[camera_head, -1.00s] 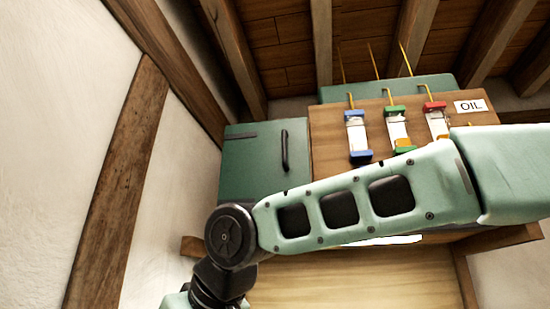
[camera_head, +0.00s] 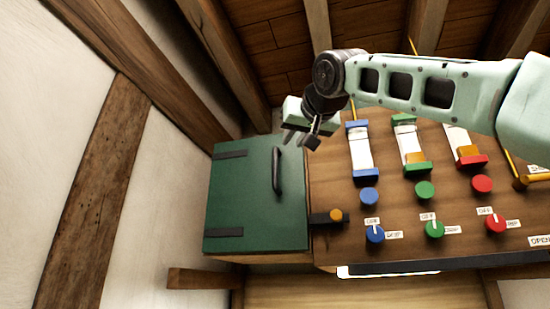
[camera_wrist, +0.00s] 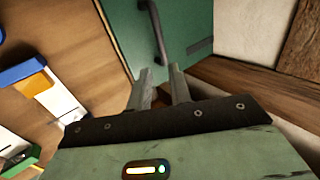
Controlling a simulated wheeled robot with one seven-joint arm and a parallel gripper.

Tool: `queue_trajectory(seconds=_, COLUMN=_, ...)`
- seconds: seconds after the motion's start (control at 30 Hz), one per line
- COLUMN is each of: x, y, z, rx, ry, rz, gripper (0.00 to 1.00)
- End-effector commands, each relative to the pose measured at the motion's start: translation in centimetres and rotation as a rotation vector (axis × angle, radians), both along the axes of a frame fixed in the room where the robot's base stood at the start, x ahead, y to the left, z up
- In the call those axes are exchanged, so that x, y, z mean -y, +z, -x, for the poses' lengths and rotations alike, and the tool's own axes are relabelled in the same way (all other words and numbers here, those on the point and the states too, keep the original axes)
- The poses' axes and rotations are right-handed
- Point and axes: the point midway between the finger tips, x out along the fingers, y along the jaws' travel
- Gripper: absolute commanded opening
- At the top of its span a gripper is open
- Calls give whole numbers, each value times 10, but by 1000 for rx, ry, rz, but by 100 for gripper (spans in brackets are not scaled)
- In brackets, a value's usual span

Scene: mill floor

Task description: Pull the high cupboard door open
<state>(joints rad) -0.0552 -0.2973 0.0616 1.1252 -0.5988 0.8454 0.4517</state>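The green cupboard door (camera_head: 235,195) is on the left of the head view and looks closed, with dark hinge straps on its left side. Its black upright bar handle (camera_head: 277,172) is near the right edge. The door (camera_wrist: 185,25) and handle (camera_wrist: 157,35) also show at the top of the wrist view. My gripper (camera_head: 299,140) is up near the door's top right corner, a little above and right of the handle. In the wrist view my gripper's fingers (camera_wrist: 160,69) are apart and empty, pointing toward the handle without visibly holding it.
A wooden panel (camera_head: 335,175) right of the cupboard carries coloured gauges and knobs. A dark latch-like bar with an orange knob (camera_head: 336,215) sits beside the door's lower right edge. A white wall with timber beams (camera_head: 100,180) is close on the left.

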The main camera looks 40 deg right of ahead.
Motion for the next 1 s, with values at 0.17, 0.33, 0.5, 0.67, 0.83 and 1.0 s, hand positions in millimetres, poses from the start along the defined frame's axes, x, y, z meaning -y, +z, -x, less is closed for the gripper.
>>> queue_trajectory(seconds=0.17, x=11, y=4, z=-38, rx=-5, ry=1, rz=0, gripper=20)
queue_trajectory(seconds=0.33, x=22, y=5, z=-72, rx=-5, ry=2, rz=2, gripper=20)
queue_trajectory(seconds=0.5, x=33, y=4, z=-103, rx=-4, ry=1, rz=1, gripper=20)
queue_trajectory(seconds=0.67, x=40, y=3, z=-124, rx=-3, ry=2, rz=1, gripper=20)
queue_trajectory(seconds=0.83, x=43, y=1, z=-134, rx=-2, ry=2, rz=0, gripper=20)
queue_trajectory(seconds=1.0, x=44, y=0, z=-136, rx=-1, ry=2, rz=1, gripper=20)
